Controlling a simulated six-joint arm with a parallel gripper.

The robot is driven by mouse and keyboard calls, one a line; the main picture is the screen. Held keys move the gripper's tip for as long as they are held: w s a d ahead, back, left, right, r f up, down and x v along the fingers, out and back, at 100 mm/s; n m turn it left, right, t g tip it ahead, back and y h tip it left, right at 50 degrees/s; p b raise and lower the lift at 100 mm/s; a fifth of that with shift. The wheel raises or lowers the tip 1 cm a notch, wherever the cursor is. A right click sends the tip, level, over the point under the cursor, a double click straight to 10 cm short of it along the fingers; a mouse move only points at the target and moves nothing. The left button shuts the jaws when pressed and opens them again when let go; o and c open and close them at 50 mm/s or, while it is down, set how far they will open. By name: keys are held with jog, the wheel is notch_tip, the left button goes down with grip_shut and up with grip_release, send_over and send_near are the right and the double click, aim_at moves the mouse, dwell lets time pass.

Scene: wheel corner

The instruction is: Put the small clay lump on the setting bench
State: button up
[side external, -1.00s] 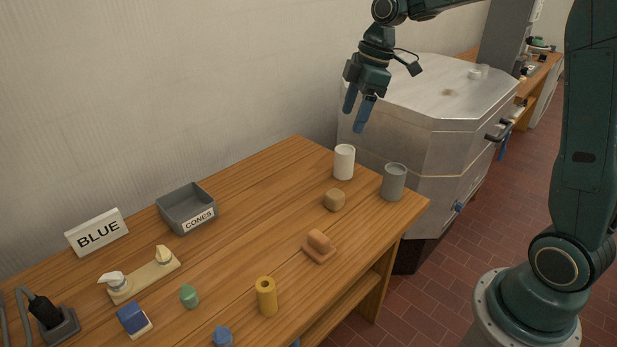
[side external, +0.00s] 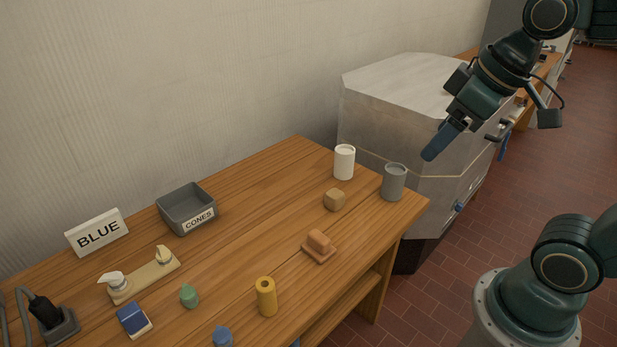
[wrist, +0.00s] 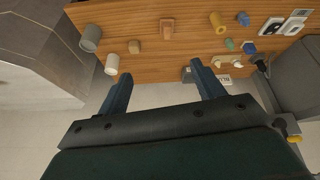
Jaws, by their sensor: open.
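A small tan lump (side external: 335,200), which looks like the clay lump, sits on the wooden bench (side external: 255,200) near its right end. The lump also shows in the wrist view (wrist: 134,46). An orange-brown block on a flat base (side external: 319,246) lies nearer the front. My gripper (side external: 434,150) is raised to the right of the bench, apart from everything on it. In the wrist view my gripper (wrist: 161,69) has its blue fingers apart with nothing between them. The pictures do not show which bench is the setting bench; another wooden bench (side external: 548,64) stands at the back right.
A white cup (side external: 344,162) and a grey cup (side external: 394,182) stand near the lump. A yellow cylinder (side external: 267,297), a grey CONES tray (side external: 187,208) and a BLUE sign (side external: 97,233) are further left. A large pale cabinet (side external: 410,125) stands beyond the bench.

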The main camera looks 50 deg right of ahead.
jog(key=shift+s+d+f+m+t, duration=0.1)
jog(key=shift+s+f+m, duration=0.2)
jog(key=shift+s, duration=0.4)
jog(key=shift+s+a+f+m+t, duration=0.1)
jog(key=shift+s+f+m, duration=0.2)
jog(key=shift+s, duration=0.45)
jog(key=shift+s+d+f+m+t, duration=0.1)
jog(key=shift+s+f+m, duration=0.1)
jog(key=shift+s+m, duration=0.35)
